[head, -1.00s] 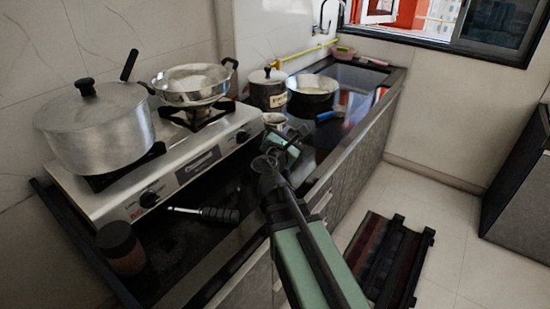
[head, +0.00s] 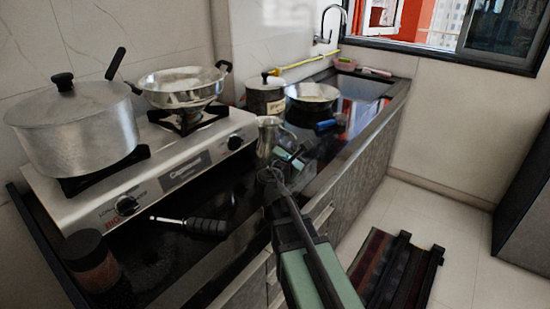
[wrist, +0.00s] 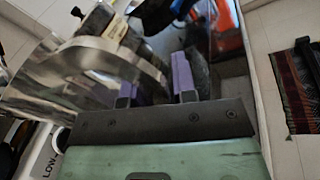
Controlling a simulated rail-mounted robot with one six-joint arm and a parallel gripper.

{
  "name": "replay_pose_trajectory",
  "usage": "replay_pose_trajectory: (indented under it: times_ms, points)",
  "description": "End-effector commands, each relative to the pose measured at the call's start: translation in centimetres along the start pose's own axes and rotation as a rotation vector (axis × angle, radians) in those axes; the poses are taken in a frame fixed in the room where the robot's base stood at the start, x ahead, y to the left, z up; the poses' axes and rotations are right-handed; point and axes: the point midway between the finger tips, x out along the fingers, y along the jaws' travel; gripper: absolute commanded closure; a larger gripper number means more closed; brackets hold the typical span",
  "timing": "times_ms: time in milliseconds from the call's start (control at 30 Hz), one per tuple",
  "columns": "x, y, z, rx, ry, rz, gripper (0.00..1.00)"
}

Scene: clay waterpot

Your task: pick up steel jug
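The steel jug (head: 268,134) stands on the dark counter just right of the stove, shiny, with its handle on the right. My gripper (head: 290,158) is at its right side, at handle height, and hides part of the handle. In the wrist view the jug (wrist: 65,75) fills the left side. Its curved handle reaches in between the two purple fingertips of my gripper (wrist: 157,80). The fingers stand apart, and I see no clear grip on the handle.
A stove (head: 150,185) with a large pot (head: 75,130) and a steel pan (head: 180,88) is at left. A lidded pot (head: 265,98) and a black pan (head: 313,100) stand behind the jug.

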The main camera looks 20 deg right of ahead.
Motion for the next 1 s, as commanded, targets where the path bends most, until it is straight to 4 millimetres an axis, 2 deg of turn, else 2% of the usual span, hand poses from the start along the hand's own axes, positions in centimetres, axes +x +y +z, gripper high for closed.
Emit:
replay_pose_trajectory:
  times_ms: [133,300,767,1000]
  points:
    - [0.0,0.0,0.0,0.000,0.000,0.000,0.75]
    - [0.0,0.0,0.0,0.000,0.000,0.000,0.99]
    - [0.0,0.0,0.1,0.001,0.000,0.000,1.00]
    - [-0.1,1.0,2.0,0.001,0.000,0.000,1.00]
